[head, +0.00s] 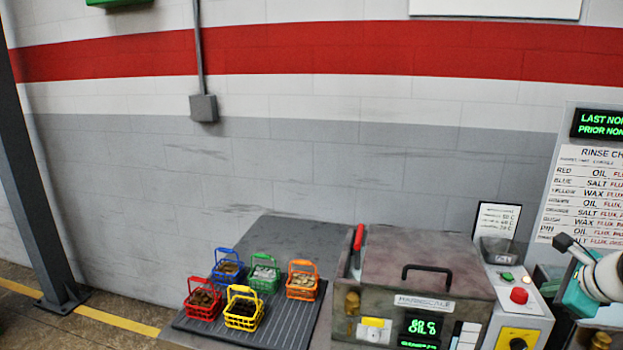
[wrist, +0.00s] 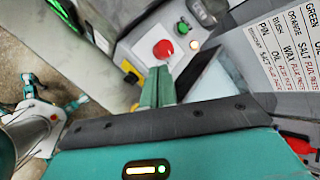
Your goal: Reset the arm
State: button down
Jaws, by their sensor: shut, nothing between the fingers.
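My gripper (wrist: 160,72) shows in the wrist view with its two green fingers together and nothing between them. Its tips point toward the control box with a red button (wrist: 163,49), which lies beyond them in the picture. I cannot tell how far apart they are.
Several coloured wire baskets (head: 242,308) stand on a ribbed dark mat at the lower middle. Right of them is a lidded metal machine (head: 425,265) with a black handle, then the control box (head: 520,296). A rinse chart (head: 590,185) stands at the right. A dark post (head: 35,200) rises at the left.

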jog(key=s+a+n+g+y, duration=0.1)
jog(key=a+n+g, duration=0.1)
jog(key=a+n, duration=1.35)
jog(key=s+a+f+n, duration=0.2)
jog(key=s+a+n, duration=0.3)
jog(key=a, duration=0.4)
jog(key=s+a+f+n+g, duration=0.1)
jog(key=s+a+f+n, duration=0.1)
jog(key=s+a+n, duration=0.4)
jog(key=s+a, duration=0.2)
jog(key=a, duration=0.2)
jog(key=shift+a, duration=0.15)
dwell(1.1)
